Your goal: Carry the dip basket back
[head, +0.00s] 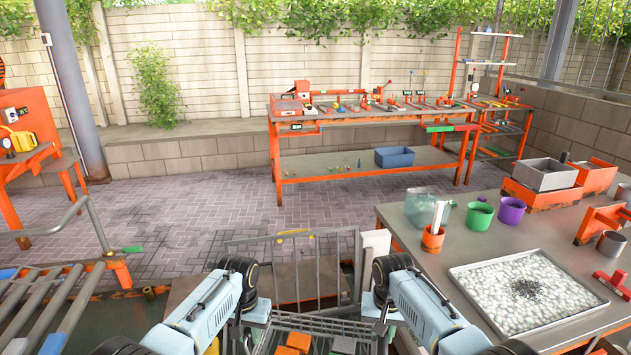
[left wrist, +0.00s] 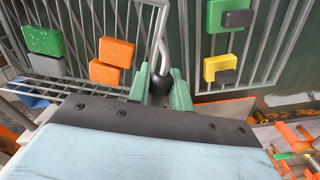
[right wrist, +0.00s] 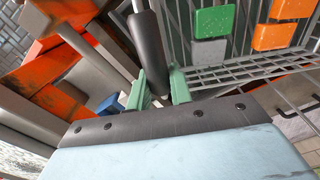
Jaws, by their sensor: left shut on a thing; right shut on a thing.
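The dip basket (head: 318,324) is a grey wire basket low in the head view, between my two arms. It holds orange, green and grey blocks, and a yellow block (left wrist: 220,66) shows in the left wrist view. My left gripper (left wrist: 163,88) is shut on a dark grip of the basket. My right gripper (right wrist: 159,90) is shut on the dark grip (right wrist: 148,50) at the other side. The basket's near part is cut off by the lower edge of the head view.
A grey-topped bench (head: 402,222) at right carries a tray of white pellets (head: 475,290), a green cup (head: 479,215) and a purple cup (head: 511,210). A roller conveyor (head: 45,300) stands at left. A tool table is at the back. Open paving (head: 180,215) lies between.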

